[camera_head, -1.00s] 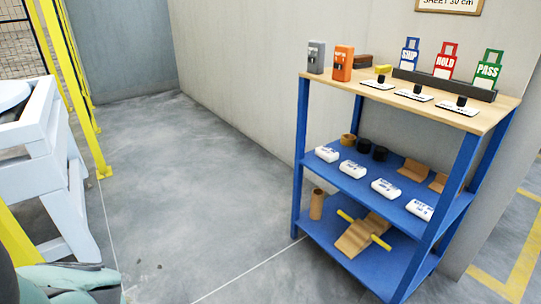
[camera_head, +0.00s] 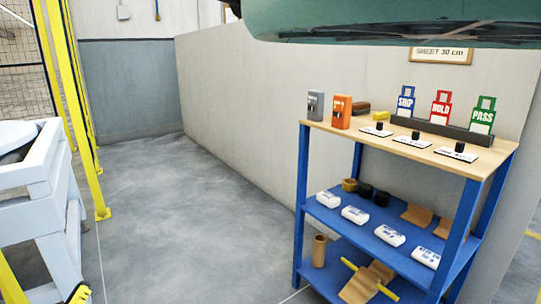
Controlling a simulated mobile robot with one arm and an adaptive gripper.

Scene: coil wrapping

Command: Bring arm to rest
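A teal-green rounded part of my own arm (camera_head: 390,22) spans the upper right of the head view, in front of the wall. My gripper and its fingers are not in view, so whether it holds anything is hidden.
A blue shelf rack (camera_head: 355,212) with a wooden top stands at the right, holding tags, stamps, rolls and white packs. A white frame (camera_head: 35,190) and a yellow post (camera_head: 82,110) stand at the left. The grey floor (camera_head: 185,220) between them is clear.

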